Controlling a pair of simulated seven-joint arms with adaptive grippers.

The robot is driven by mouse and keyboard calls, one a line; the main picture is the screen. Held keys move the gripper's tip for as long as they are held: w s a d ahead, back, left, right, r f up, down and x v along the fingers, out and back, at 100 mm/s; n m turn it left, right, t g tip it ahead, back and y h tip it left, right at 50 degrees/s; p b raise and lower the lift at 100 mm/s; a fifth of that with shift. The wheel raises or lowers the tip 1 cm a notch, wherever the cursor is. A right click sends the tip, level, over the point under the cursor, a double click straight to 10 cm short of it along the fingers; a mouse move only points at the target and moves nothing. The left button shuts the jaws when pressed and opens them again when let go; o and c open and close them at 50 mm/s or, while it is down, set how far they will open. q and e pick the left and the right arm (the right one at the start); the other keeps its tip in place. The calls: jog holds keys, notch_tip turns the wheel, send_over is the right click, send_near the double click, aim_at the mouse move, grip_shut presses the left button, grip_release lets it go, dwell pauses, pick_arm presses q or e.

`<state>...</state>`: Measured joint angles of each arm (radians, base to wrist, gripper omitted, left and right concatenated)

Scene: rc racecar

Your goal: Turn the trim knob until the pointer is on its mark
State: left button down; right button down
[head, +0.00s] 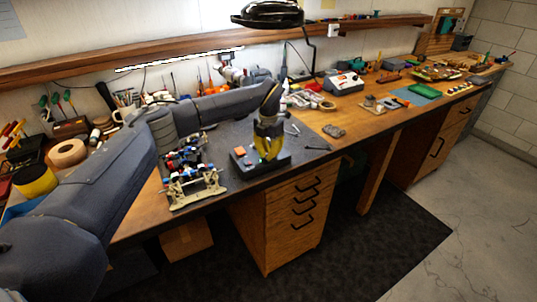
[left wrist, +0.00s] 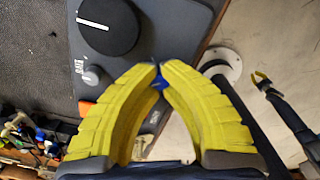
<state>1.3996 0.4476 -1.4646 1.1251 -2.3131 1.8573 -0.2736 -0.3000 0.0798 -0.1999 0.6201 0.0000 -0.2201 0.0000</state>
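A dark grey control box (head: 278,163) stands on the bench, and its top shows in the left wrist view (left wrist: 135,68). It carries a large black knob (left wrist: 108,25) with a white pointer line, a small grey knob (left wrist: 92,77) beside a short label, and an orange button (left wrist: 86,107). My left gripper (head: 267,156) is over the box's right part. In the left wrist view its yellow fingertips (left wrist: 160,76) come together on a small blue piece (left wrist: 160,84), mostly hidden by them. I cannot see a trim mark.
An RC car chassis (head: 190,178) stands on the bench left of the box. My left arm spans the bench's left side. Small parts (head: 334,130) and a white device (head: 343,82) lie to the right. The floor before the drawers is clear.

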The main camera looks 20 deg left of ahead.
pick_arm(q)
jog(key=shift+n, duration=0.8)
jog(key=c, duration=1.3)
grip_release()
notch_tip(320, 180, up, 12)
